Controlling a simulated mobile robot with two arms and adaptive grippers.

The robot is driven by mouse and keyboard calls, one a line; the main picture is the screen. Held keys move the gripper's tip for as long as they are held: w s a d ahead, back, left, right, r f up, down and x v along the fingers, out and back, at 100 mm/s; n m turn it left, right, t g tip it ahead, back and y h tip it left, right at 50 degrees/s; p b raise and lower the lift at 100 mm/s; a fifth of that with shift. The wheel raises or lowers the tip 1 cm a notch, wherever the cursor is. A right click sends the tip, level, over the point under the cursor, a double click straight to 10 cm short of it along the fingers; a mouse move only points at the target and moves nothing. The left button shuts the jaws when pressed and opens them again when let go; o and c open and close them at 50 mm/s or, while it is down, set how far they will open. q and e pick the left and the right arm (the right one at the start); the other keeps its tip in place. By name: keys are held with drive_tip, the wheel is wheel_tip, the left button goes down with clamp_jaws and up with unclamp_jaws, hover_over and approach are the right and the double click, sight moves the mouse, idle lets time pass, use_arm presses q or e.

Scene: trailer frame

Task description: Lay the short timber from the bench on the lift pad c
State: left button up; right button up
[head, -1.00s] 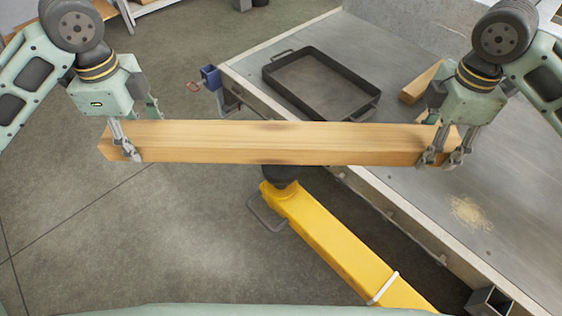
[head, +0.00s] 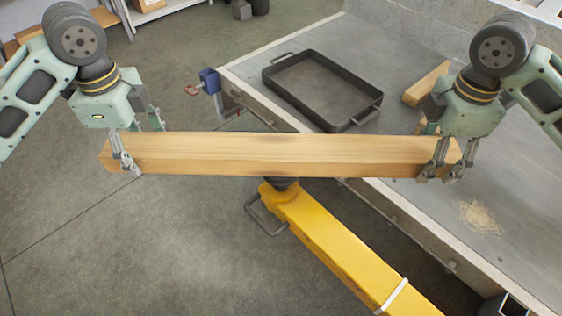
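The short timber (head: 270,153) is a pale squared beam, held about level across the middle of the head view. My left gripper (head: 128,165) is shut on its left end and my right gripper (head: 440,170) is shut on its right end. Below the timber's middle is the dark lift pad (head: 281,184) at the upper end of a yellow lift (head: 335,248). The timber hides most of the pad, so I cannot tell whether they touch. The grey metal bench (head: 505,235) lies behind and to the right.
A black tray (head: 348,126) with handles sits on the bench. Another wood piece (head: 428,82) lies near my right gripper. A blue clamp or vise (head: 209,80) is at the bench's left corner. Sawdust (head: 478,217) lies on the bench. The floor at left is clear.

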use_arm(q)
drive_tip(key=shift+o, duration=0.5)
use_arm(e)
drive_tip(key=shift+o, duration=0.5)
use_arm(q)
drive_tip(key=shift+r, duration=0.15)
drive_tip(key=shift+r, duration=0.25)
wheel_tip(320, 180, up, 11)
use_arm(e)
wheel_tip(320, 180, up, 12)
use_arm(q)
drive_tip(key=shift+r, duration=0.1)
idle(0.6)
